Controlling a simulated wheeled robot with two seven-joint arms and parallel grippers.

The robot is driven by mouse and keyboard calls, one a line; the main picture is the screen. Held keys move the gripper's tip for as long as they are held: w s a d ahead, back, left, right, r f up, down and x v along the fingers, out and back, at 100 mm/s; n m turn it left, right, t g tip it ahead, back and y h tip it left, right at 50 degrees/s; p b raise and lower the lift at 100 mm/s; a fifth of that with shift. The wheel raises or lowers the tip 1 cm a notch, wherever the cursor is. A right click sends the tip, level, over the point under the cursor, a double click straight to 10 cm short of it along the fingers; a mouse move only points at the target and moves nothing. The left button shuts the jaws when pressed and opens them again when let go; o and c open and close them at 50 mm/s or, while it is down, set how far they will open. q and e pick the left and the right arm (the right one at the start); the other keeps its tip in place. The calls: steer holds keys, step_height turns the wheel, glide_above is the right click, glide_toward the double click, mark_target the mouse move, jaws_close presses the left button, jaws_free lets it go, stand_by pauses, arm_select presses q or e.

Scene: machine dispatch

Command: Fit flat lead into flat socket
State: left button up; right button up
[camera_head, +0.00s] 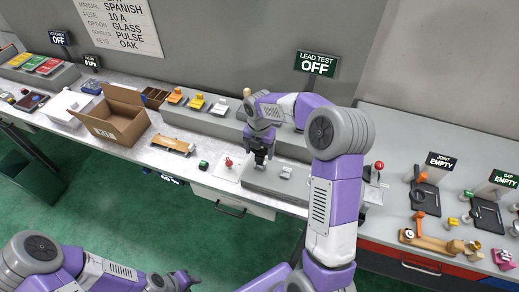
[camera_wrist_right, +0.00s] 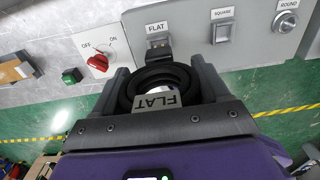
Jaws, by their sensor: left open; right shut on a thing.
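My right gripper (camera_wrist_right: 155,85) is shut on the flat lead (camera_wrist_right: 160,82), a black coiled cable with a white FLAT tag. The lead's black end points at the flat socket (camera_wrist_right: 157,42), under the FLAT label on the grey panel. The end looks very close to or at the socket; I cannot tell whether it is inside. In the head view my right gripper (camera_head: 260,158) is over the left part of the grey socket block (camera_head: 285,186), and hides the lead and flat socket there. My left gripper (camera_head: 186,280) is open and empty, low in front of the bench.
The square socket (camera_wrist_right: 221,33) and round socket (camera_wrist_right: 285,21) sit right of the flat one. A red OFF/ON knob (camera_wrist_right: 98,62) and green button (camera_wrist_right: 70,76) are to the left. The LEAD TEST sign (camera_head: 316,63) reads OFF. An open cardboard box (camera_head: 115,118) stands further left.

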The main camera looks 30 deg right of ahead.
steer(key=shift+f+b, duration=0.7)
steer(key=shift+f, duration=0.5)
steer(key=shift+s+f, duration=0.1)
steer(key=o, duration=1.2)
steer(key=shift+r+p, duration=2.75)
steer(key=shift+r, duration=0.35)
